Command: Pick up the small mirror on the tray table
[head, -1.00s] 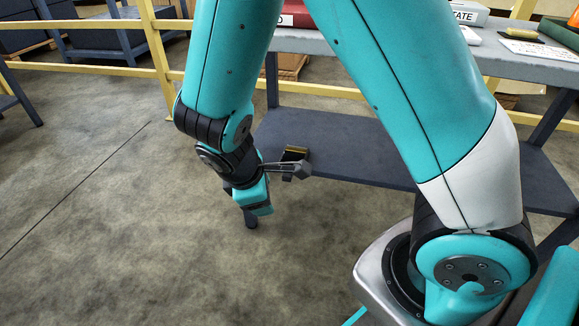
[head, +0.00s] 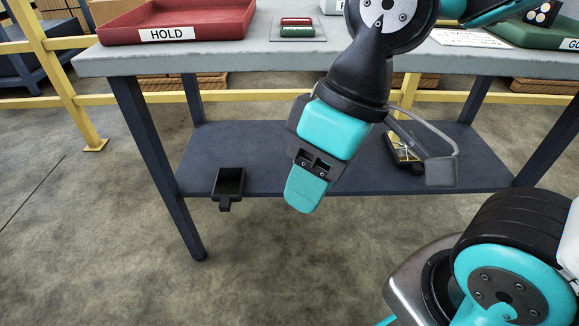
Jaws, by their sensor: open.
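I cannot make out a small mirror in the head view. The grey-topped table (head: 230,57) with trays on it stands in front of me, and my arm hides part of its top. My gripper (head: 308,185) hangs in front of the table's front edge, above the lower shelf, pointing down and slightly left. Its jaws are open, and I see nothing held between them.
A red HOLD tray (head: 180,22) is at the table's left, and a green tray (head: 540,32) at its right. A pad (head: 297,33) with red and green pieces lies between. A black open bin (head: 228,185) and a yellow-and-black item (head: 403,150) are at the dark lower shelf (head: 270,140).

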